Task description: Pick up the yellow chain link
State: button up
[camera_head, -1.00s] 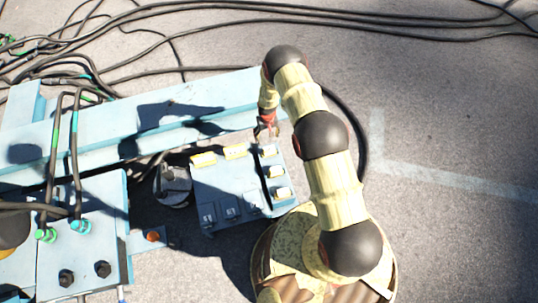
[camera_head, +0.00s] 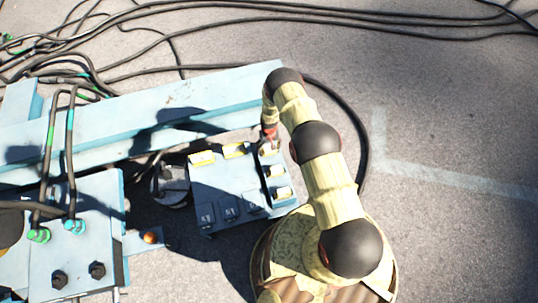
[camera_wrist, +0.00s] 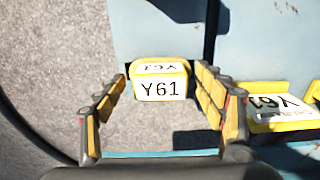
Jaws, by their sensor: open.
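A yellow chain link (camera_wrist: 161,88) with a white label reading Y61 stands at the panel's edge in the wrist view. My gripper (camera_wrist: 160,80) is open, with one finger on each side of this link. A gap shows on both sides, and I see no grip on it. In the head view my gripper (camera_head: 269,141) is over the upper right corner of the blue panel (camera_head: 238,180) and partly covers the link there. Other yellow-and-white links sit along the panel's top edge (camera_head: 202,158) and right edge (camera_head: 281,192). A neighbouring link (camera_wrist: 282,117) lies right of my fingers in the wrist view.
A long blue beam (camera_head: 150,110) runs just behind the panel. A black cable (camera_head: 358,130) curves close to my arm on the right. A blue box (camera_head: 75,255) with cables stands at left. Dark fittings (camera_head: 229,208) line the panel's front. Open pavement lies right.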

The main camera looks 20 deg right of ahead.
jog(key=shift+r, duration=0.1)
jog(key=shift+w, duration=0.1)
jog(key=c, duration=1.4)
